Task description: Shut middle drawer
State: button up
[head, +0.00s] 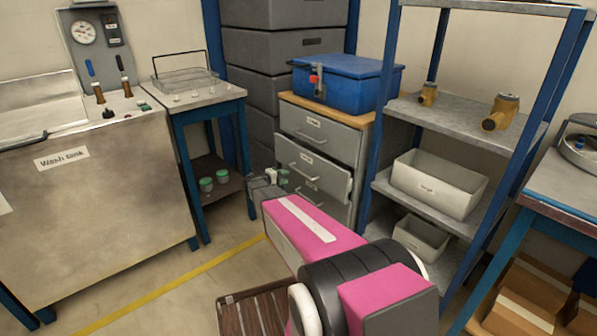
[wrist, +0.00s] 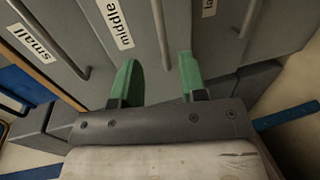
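The grey drawer cabinet (head: 355,122) has a wooden top and stacked drawers. In the head view the middle drawer (head: 332,180) stands out a little from the cabinet, its side edge showing. In the wrist view its face carries the label "middle" (wrist: 116,24) and a long bar handle (wrist: 160,32). My gripper (head: 283,180) is in front of the drawer fronts, partly hiding the lower ones. In the wrist view my gripper (wrist: 157,78) has its green fingers apart, with the end of the middle handle showing between them. I cannot tell whether they touch it.
A blue toolbox (head: 345,82) sits on the cabinet. A blue-posted shelf (head: 455,115) with brass fittings and white bins stands close on the right. A small table (head: 195,103) and the wash sink (head: 100,190) are on the left. Open floor (head: 165,270) lies at the lower left.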

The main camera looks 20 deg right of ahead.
aim_at(301, 173)
jog(key=x, duration=1)
jog(key=shift+w+d, duration=0.15)
jog(key=shift+d, duration=0.2)
